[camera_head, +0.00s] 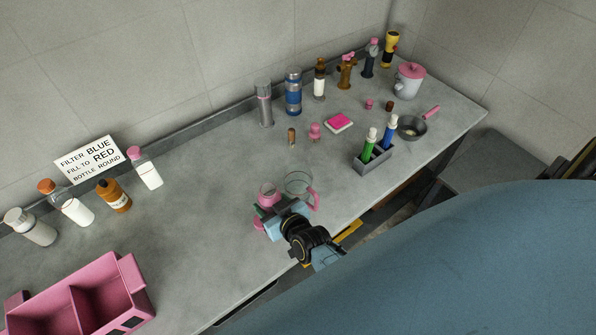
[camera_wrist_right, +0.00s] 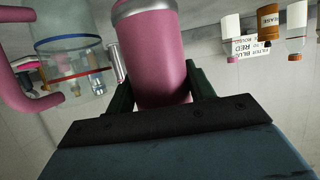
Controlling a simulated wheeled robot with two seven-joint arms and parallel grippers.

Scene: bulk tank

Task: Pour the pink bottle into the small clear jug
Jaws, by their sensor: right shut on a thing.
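The pink bottle (camera_head: 268,198) is in my right gripper (camera_head: 279,210) near the table's front edge. The right wrist view shows the bottle (camera_wrist_right: 155,62) between both dark fingers, with a grey metal band near its far end. The small clear jug (camera_head: 298,181) stands just right of the bottle, with a pink handle. In the right wrist view the jug (camera_wrist_right: 75,62) shows a blue ring and a red ring, apart from the bottle. I cannot tell the bottle's exact tilt or any liquid inside. My left gripper is not in view.
A pink divided crate (camera_head: 127,268) is at the front left. Several bottles stand near a sign (camera_head: 88,158). A grey marker holder (camera_head: 374,164) and a pan (camera_head: 411,127) are to the right. Flasks line the back edge. The table left of the bottle is clear.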

